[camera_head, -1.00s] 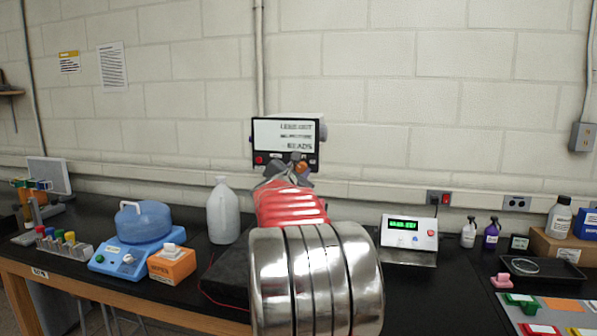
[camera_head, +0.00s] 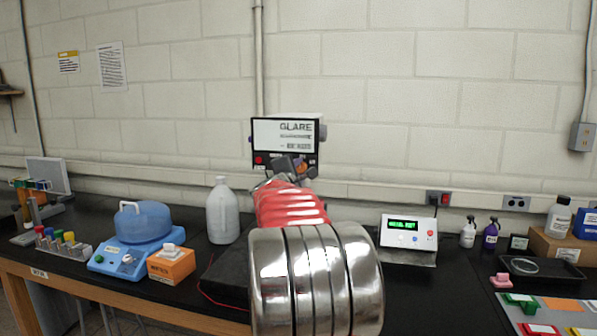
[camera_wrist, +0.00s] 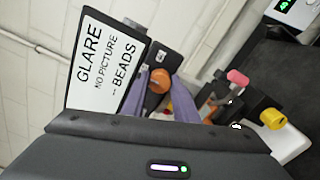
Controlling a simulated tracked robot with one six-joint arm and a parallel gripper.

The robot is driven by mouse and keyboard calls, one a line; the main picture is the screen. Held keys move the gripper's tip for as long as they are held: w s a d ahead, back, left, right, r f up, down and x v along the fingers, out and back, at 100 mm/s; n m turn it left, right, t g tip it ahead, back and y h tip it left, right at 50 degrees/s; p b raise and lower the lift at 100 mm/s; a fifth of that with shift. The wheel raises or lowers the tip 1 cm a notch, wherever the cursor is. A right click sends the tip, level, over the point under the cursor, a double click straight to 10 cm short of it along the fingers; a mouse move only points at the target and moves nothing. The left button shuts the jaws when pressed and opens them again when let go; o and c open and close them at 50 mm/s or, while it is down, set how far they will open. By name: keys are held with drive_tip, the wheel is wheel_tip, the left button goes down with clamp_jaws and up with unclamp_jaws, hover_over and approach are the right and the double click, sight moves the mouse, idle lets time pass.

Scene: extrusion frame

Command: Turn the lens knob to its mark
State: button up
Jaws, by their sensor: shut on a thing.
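A display unit (camera_head: 285,135) with a white screen stands at the back of the bench, its screen reading GLARE, NO PICTURE and BEADS. In the wrist view the same screen (camera_wrist: 105,65) is tilted at the left. My gripper (camera_head: 297,168) is in front of the unit's lower edge. In the wrist view an orange round knob (camera_wrist: 158,79), which looks like the lens knob, sits between my two purple-grey fingers, and my gripper is shut on it. My arm and gripper hide most of the device below the screen. I cannot make out the knob's mark.
Close by in the wrist view are a pink-tipped part (camera_wrist: 237,77) and a yellow knob (camera_wrist: 272,118). A white jug (camera_head: 222,212) stands left of my arm. A white box with a green display (camera_head: 408,238) stands right. The bench between that box and my arm is mostly clear.

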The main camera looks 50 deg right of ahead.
drive_tip(key=shift+s+d+f, duration=0.1)
drive_tip(key=shift+s+d, duration=0.1)
drive_tip(key=shift+s, duration=0.05)
drive_tip(key=o, duration=0.8)
drive_tip(key=shift+o, duration=1.3)
drive_tip(key=shift+w+a, duration=0.1)
drive_tip(key=v, duration=1.3)
drive_tip(key=shift+a, duration=0.35)
